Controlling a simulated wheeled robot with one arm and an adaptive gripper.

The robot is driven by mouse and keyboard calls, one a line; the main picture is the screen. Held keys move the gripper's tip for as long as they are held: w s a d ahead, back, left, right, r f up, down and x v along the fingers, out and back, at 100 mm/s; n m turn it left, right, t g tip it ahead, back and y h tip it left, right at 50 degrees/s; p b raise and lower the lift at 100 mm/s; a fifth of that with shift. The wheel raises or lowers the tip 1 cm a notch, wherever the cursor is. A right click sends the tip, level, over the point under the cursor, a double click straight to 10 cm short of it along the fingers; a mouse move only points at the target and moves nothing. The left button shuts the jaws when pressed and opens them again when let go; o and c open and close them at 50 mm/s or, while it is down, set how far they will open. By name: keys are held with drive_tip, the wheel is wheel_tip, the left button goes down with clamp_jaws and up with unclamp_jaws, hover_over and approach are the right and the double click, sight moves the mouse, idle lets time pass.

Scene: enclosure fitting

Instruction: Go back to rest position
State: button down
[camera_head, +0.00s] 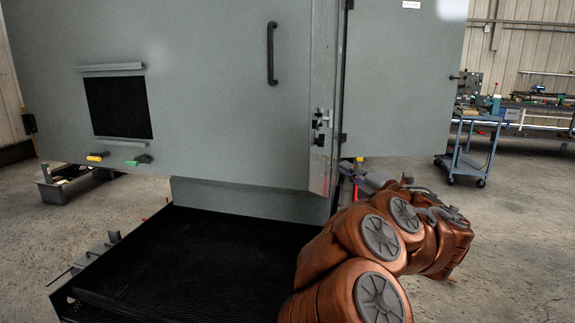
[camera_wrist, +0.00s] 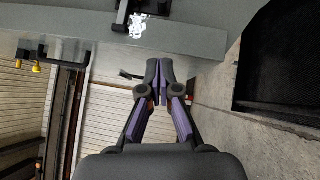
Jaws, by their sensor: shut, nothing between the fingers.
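My gripper shows in the wrist view (camera_wrist: 161,75), pointing away from the camera, with its dark fingers and purple pads together and nothing between them. Its fingertips are just below a grey panel edge in that picture; I cannot tell whether they touch it.
A black ribbed platform (camera_head: 190,265) lies at the enclosure's foot, left of my arm. A blue-grey cart (camera_head: 465,162) stands at the right, before a workbench (camera_head: 535,105) with tools. Concrete floor (camera_head: 510,240) is open at the right.

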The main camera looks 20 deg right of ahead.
drive_tip(key=s+d+r+m+g+h+p, duration=0.1)
drive_tip(key=s+d+r+m+h+p, duration=0.15)
drive_tip(key=d+r+m+h, duration=0.55)
drive_tip(key=s+a+f+m+g+h+p, duration=0.2)
drive_tip(key=s+f+m+g+h, duration=0.35)
drive_tip(key=m, duration=0.45)
drive_tip(key=s+a+f+m+g+y+p, duration=0.35)
drive_tip(key=s+a+f+g+y, duration=0.35)
drive_tip(key=s+a+f, duration=0.6)
drive_tip(key=s+a+f+g+y+p, duration=0.1)
drive_tip(key=s+a+f+g+y, duration=0.2)
drive_tip(key=s+a+g, duration=0.4)
drive_tip(key=s+a+f, duration=0.1)
drive_tip(key=s+a, duration=0.8)
drive_tip(key=s, duration=0.1)
drive_tip(key=shift+s+a+f+g, duration=0.15)
drive_tip(key=shift+s+a+g, duration=0.05)
drive_tip(key=shift+s+g, duration=0.15)
